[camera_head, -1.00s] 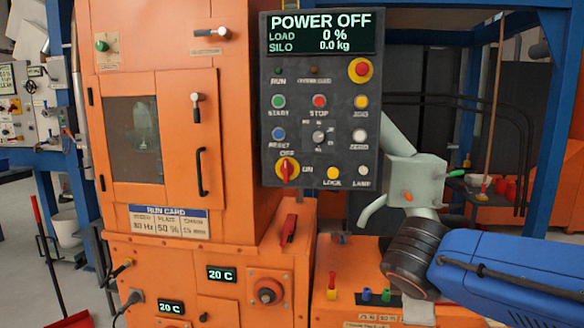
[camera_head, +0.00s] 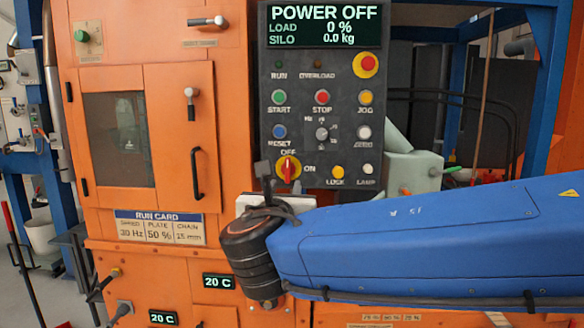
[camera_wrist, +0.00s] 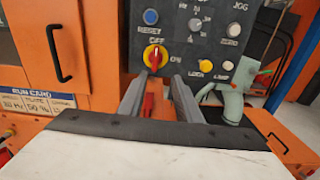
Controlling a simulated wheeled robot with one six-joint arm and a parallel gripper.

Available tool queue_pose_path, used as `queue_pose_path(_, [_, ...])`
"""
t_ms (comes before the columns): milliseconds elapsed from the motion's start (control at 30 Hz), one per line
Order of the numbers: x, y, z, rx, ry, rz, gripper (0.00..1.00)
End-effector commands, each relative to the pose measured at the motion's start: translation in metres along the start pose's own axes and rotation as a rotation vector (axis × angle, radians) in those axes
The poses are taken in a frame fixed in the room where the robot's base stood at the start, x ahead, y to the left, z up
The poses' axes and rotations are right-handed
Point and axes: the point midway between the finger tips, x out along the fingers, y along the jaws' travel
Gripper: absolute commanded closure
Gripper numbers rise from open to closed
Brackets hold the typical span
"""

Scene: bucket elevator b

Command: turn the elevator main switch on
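The main switch (camera_head: 287,168) is a red handle on a yellow disc at the lower left of the dark control panel (camera_head: 350,145). Its handle stands upright toward OFF, with ON at its right. The display (camera_head: 323,26) reads POWER OFF. In the wrist view the switch (camera_wrist: 155,57) is just beyond the tips of my gripper (camera_wrist: 158,78). The two fingers are apart, one on each side below the switch, with nothing held. In the head view my gripper (camera_head: 279,180) is partly hidden by my wrist. I cannot tell whether a fingertip touches the panel.
Buttons including RESET (camera_head: 279,132) and LOCK (camera_head: 338,172) lie near the switch. A red lever (camera_wrist: 147,103) shows lower down, between the fingers in the wrist view. A pale green spouted part (camera_head: 412,168) is at the right.

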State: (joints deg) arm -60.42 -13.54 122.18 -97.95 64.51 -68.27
Motion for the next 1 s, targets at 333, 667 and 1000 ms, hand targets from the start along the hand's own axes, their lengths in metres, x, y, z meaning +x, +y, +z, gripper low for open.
queue_pose_path(333, [0.016, 0.011, 0.005, -0.03, -0.02, 0.016, 0.69])
queue_pose_path(667, [0.064, 0.011, 0.006, -0.029, -0.02, 0.015, 0.69])
queue_pose_path(1000, [0.12, 0.011, 0.006, -0.028, -0.019, 0.015, 0.69])
